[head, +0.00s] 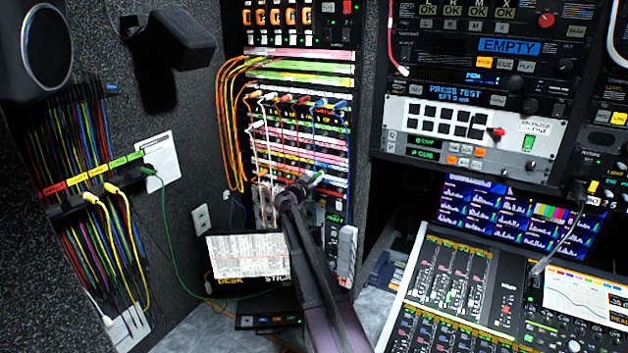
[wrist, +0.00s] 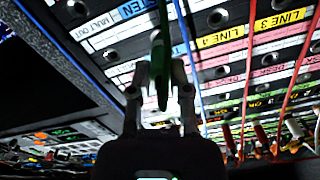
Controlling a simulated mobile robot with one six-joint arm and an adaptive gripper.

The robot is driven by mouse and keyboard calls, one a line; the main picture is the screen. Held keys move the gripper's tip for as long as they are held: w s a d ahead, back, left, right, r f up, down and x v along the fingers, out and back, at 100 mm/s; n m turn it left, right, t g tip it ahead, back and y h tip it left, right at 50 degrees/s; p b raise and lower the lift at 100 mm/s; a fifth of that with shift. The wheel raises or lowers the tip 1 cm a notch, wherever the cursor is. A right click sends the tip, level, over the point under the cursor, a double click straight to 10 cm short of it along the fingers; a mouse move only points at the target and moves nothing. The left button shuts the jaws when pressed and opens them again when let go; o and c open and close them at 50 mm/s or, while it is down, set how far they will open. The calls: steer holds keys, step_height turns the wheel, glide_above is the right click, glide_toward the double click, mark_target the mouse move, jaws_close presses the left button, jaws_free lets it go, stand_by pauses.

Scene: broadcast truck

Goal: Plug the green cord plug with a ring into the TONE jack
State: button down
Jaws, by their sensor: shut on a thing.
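My gripper (wrist: 160,85) is shut on a green plug (wrist: 163,78) in the wrist view, held upright between the fingers. A ring on it cannot be made out. In the head view my gripper (head: 306,184) is in front of the lower rows of the patch bay (head: 300,140), with a small green and grey end at its tip. The wrist view shows the jack strips (wrist: 225,55) close behind the plug, with LINE 4 and LINE 3 labels. I cannot read a TONE label. Whether the plug touches a jack cannot be told.
Orange, white, red and blue patch cords (head: 233,120) hang across the bay.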

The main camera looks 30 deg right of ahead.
steer(key=shift+w+d, duration=0.3)
steer(key=shift+d, duration=0.15)
steer(key=shift+c, duration=2.4)
jaws_free()
steer(key=shift+s+a, duration=0.1)
steer(key=shift+a, duration=0.05)
steer(key=v, duration=1.1)
steer(key=shift+s+a, duration=0.25)
